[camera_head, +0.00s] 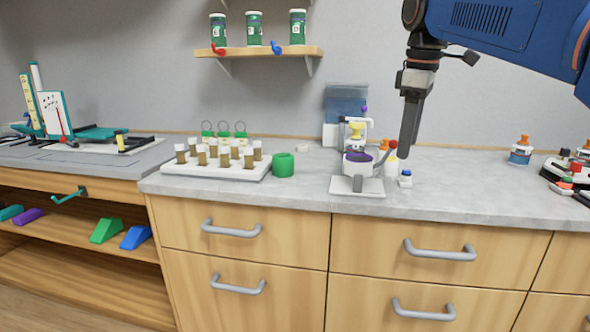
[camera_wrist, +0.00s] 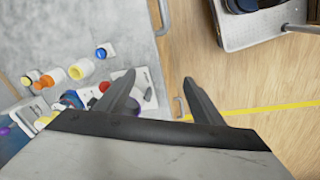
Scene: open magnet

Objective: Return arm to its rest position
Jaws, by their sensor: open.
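My gripper (camera_head: 409,138) hangs from my blue arm in the head view, pointing down above the right part of the counter. In the wrist view my gripper (camera_wrist: 158,90) shows two dark fingers spread wide apart with nothing between them. In the head view it overlaps the area just right of a white stand with a purple bowl (camera_head: 358,160). I cannot tell the exact gap between the fingers and the items near them.
The grey counter (camera_head: 460,190) holds a rack of brown vials (camera_head: 215,168), a green ring (camera_head: 283,165), and small bottles (camera_head: 521,149) at right. A shelf (camera_head: 258,51) with green jars is on the wall. Drawers (camera_head: 439,255) are closed below.

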